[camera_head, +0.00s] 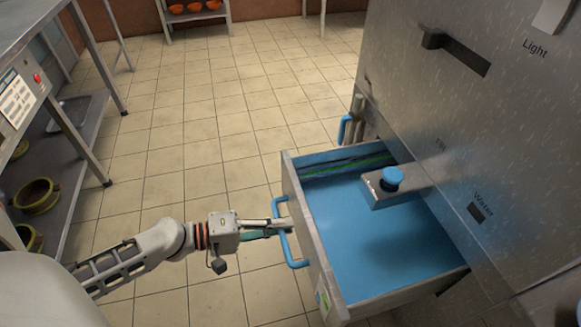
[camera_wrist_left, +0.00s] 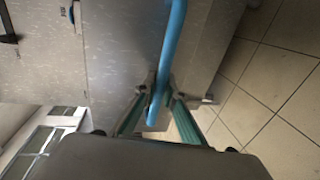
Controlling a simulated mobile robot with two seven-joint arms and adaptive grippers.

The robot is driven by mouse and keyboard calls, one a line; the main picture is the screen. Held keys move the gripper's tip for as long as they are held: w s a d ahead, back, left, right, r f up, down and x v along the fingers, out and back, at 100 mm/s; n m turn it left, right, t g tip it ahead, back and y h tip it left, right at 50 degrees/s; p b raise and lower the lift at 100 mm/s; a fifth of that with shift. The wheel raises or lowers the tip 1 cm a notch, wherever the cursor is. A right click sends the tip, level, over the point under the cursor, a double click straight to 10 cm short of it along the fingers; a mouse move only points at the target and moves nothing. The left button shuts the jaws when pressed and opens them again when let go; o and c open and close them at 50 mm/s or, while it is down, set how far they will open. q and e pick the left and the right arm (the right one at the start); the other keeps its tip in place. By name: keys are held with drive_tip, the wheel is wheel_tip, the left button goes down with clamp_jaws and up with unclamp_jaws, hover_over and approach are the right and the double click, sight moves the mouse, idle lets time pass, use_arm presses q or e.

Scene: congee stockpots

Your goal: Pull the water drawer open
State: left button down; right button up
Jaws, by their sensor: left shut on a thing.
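The water drawer (camera_head: 318,228) stands pulled out from the metal cabinet in the head view, with blue inside. Its blue handle (camera_head: 288,247) is on the front face, at the left. My left gripper (camera_head: 282,227) is shut on this handle. In the left wrist view, the blue handle bar (camera_wrist_left: 173,45) runs down between the two fingers of my left gripper (camera_wrist_left: 158,98). My right gripper is not in view.
The metal cabinet (camera_head: 415,85) fills the right side, with a blue knob (camera_head: 392,178) jutting over the drawer. Another blue handle (camera_head: 343,128) is behind the drawer. A metal table (camera_head: 55,110) with pots below is at left. Tiled floor between is clear.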

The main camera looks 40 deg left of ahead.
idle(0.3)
use_arm(q)
drive_tip(key=c, duration=2.1)
unclamp_jaws()
drive_tip(key=v, duration=1.2)
drive_tip(key=shift+f, duration=0.1)
